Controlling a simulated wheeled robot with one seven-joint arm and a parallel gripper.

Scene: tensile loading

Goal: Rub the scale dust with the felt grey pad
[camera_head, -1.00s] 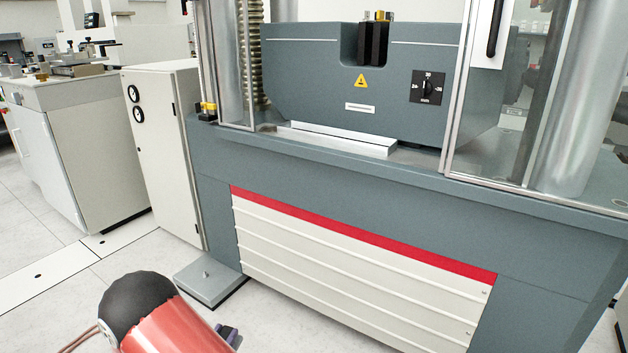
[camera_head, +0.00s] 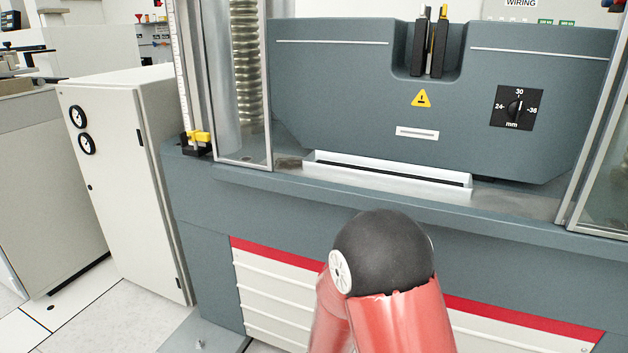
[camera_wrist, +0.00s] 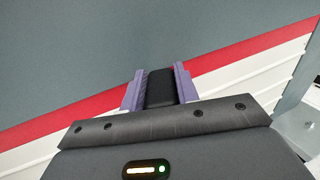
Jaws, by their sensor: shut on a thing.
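In the wrist view my gripper (camera_wrist: 160,88) has its two purple fingers shut on a dark block (camera_wrist: 160,89). I take this block to be the felt pad, but its rubbing face is hidden. The gripper is in front of the machine's grey side and red stripe, touching nothing else that I can see. In the head view the gripper is hidden. I cannot make out scale dust for certain; a faint brownish patch (camera_head: 288,162) shows on the machine's bed, left of a pale metal bar (camera_head: 390,184).
The grey crosshead (camera_head: 340,90) with a dial and black jaws stands above the bed. Clear guard panels (camera_head: 240,80) flank the opening on both sides. A yellow slider (camera_head: 198,137) sits by a ruled post at left. A white cabinet (camera_head: 130,180) stands further left.

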